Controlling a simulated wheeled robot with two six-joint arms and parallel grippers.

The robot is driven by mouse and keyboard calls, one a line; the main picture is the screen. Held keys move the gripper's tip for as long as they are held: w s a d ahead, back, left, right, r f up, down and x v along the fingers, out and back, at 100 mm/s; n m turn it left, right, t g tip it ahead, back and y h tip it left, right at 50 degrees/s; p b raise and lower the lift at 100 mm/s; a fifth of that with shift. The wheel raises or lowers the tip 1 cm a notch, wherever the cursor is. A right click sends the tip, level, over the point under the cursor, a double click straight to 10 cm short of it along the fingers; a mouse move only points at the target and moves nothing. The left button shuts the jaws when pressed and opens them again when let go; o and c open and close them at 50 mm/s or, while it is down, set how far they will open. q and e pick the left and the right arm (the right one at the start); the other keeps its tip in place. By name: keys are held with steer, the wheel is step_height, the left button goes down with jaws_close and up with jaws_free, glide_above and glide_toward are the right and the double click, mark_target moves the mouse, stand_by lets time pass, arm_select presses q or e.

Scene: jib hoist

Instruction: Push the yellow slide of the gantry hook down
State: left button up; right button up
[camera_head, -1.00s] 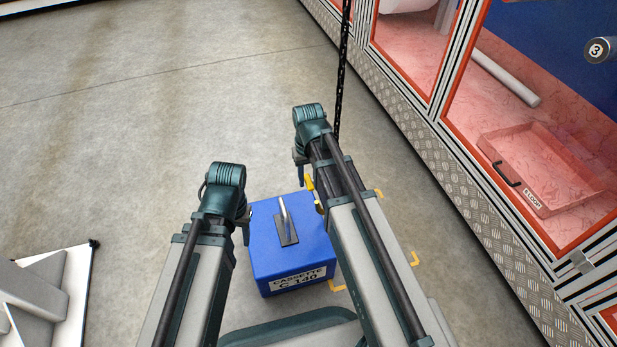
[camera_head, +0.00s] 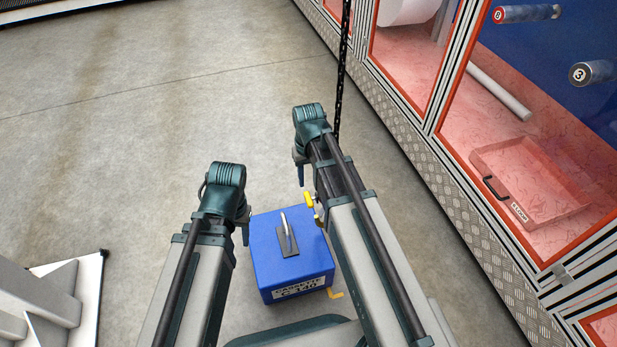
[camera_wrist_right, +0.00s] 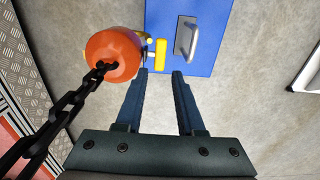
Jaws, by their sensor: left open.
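The yellow slide (camera_wrist_right: 161,52) of the gantry hook shows in the right wrist view, just beyond and between my fingertips, with no clear contact. The hook's orange ball (camera_wrist_right: 112,57) hangs on a black chain to its left. In the head view a yellow part of the hook (camera_head: 309,200) peeks out beside my right arm; the rest is hidden. My right gripper (camera_wrist_right: 161,73) is open and empty; in the head view it (camera_head: 300,174) points down. My left gripper (camera_head: 245,233) is open, left of the blue cassette box (camera_head: 265,252).
The blue box stands on the floor under the hook, its grey handle (camera_wrist_right: 190,38) beside the slide. The black chain (camera_head: 342,75) hangs past my right arm. A glazed cabinet with a red tray (camera_head: 525,180) lines the right. Floor at the left is mostly clear.

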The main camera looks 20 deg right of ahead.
arm_select(q)
step_height(320, 180, up, 5)
steer(key=p, duration=0.4)
arm_select(e)
step_height(320, 180, up, 5)
steer(key=shift+r, duration=0.1)
steer(key=shift+a, duration=0.1)
